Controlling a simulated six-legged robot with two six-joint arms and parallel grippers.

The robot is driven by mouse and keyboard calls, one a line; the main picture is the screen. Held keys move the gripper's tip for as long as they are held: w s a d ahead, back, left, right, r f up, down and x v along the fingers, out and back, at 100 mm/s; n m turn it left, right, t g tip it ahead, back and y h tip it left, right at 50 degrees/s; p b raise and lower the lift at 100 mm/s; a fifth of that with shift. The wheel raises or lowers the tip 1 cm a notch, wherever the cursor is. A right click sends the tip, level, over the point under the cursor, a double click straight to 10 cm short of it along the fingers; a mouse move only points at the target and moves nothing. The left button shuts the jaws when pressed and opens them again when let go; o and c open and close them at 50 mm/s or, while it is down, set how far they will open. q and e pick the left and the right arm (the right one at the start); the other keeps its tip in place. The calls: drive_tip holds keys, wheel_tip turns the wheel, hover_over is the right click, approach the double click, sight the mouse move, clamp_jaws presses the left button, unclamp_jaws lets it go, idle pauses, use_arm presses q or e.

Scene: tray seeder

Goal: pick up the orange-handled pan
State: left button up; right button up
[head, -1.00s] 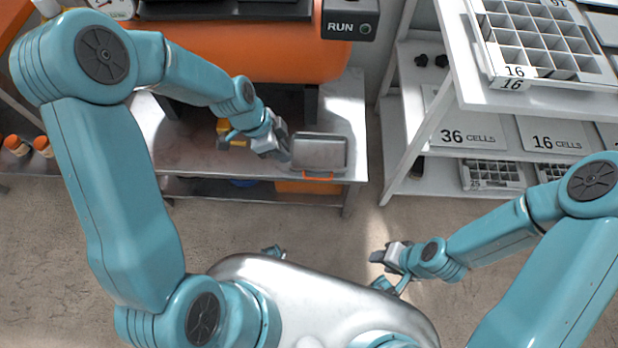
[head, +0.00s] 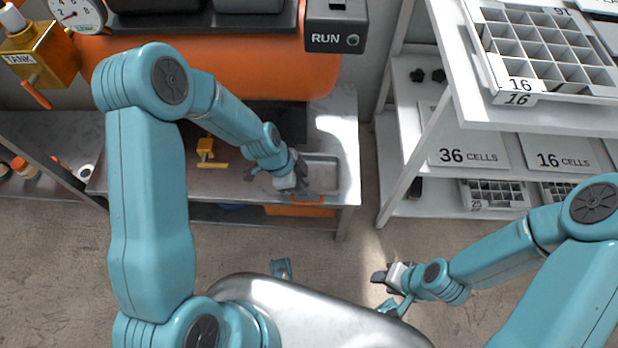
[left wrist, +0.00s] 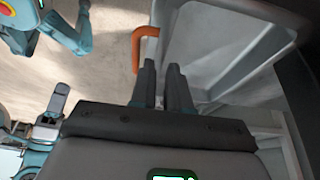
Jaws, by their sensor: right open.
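The pan (head: 322,178) is a grey metal rectangular tray with an orange handle (head: 312,203) at its front edge. It rests near the right end of the metal bench. My left gripper (head: 303,191) is over its front left part, close to the handle, and hides part of the rim. In the left wrist view, the pan (left wrist: 215,40) fills the upper right and the handle (left wrist: 138,48) lies just left of the fingertips. My right gripper (head: 385,277) is empty above the floor.
The bench (head: 348,165) also holds a yellow object (head: 206,150) to the left. An orange machine (head: 220,65) stands behind. A white shelf (head: 405,165) with seed trays stands to the right. An orange thing (head: 285,210) is below the bench top.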

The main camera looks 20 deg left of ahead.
use_arm(q)
drive_tip(key=x, duration=0.2)
drive_tip(key=shift+d+f, duration=0.15)
drive_tip(key=shift+f, duration=0.05)
drive_tip(key=shift+w, duration=0.1)
clamp_jaws()
wheel_tip(320, 180, up, 28)
drive_tip(key=p, duration=0.6)
drive_tip(key=shift+p, duration=0.4)
